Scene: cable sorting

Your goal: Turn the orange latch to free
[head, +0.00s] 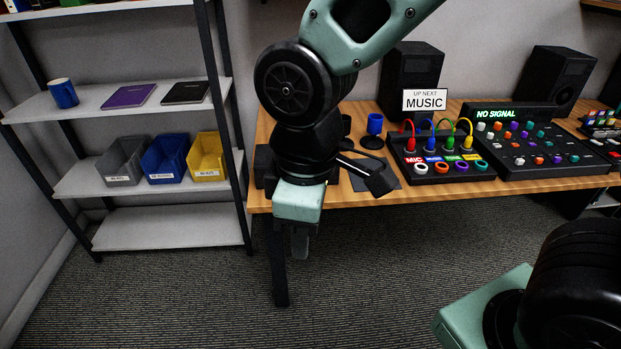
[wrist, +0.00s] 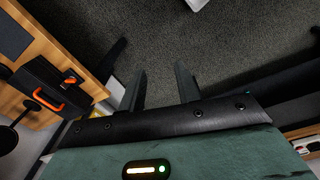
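A black box (wrist: 38,75) sits on the wooden desk at the left of the wrist view. It bears a curved orange bar (wrist: 47,105) and a small orange piece (wrist: 70,80); I cannot tell for sure which is the latch. In the head view my arm mostly hides the box, and no orange part of it shows. My gripper (wrist: 161,88) is open and empty, its two fingers apart over bare carpet. In the head view my gripper (head: 300,243) hangs pointing down in front of the desk's left end, apart from the box.
A shelf (head: 165,233) with grey, blue and yellow bins stands at left. The carpet (head: 370,270) in front is clear.

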